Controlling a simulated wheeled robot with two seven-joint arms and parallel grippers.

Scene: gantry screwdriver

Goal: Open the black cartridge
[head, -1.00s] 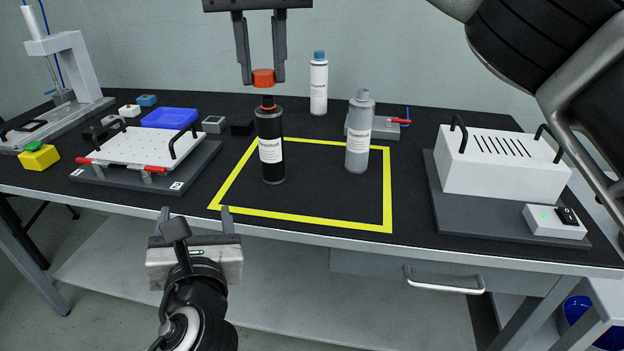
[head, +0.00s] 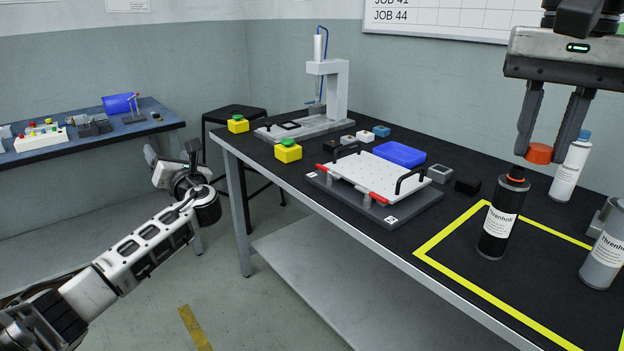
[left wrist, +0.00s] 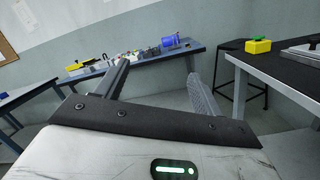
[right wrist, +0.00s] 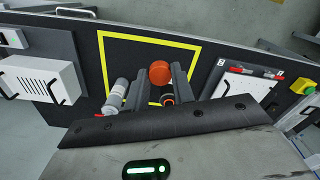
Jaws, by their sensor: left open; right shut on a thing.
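The black cartridge (head: 497,222) stands upright inside the yellow-outlined area, its orange-ringed neck uncovered. My right gripper (head: 538,155) is above and to the right of it, shut on the orange cap (head: 540,152), which is apart from the cartridge. In the right wrist view the cap (right wrist: 160,72) sits between the fingertips, with the cartridge neck (right wrist: 167,99) partly hidden behind a finger. My left gripper (left wrist: 160,85) is open and empty, out in front of the side bench and away from the cartridge. In the head view the left gripper (head: 190,158) is at the left.
A grey cartridge (head: 606,258) and a white bottle with a blue cap (head: 570,168) stand near the black one. A white perforated plate fixture (head: 372,180), blue tray (head: 400,153) and yellow button box (head: 288,151) are further left. Yellow tape (head: 440,238) marks the area.

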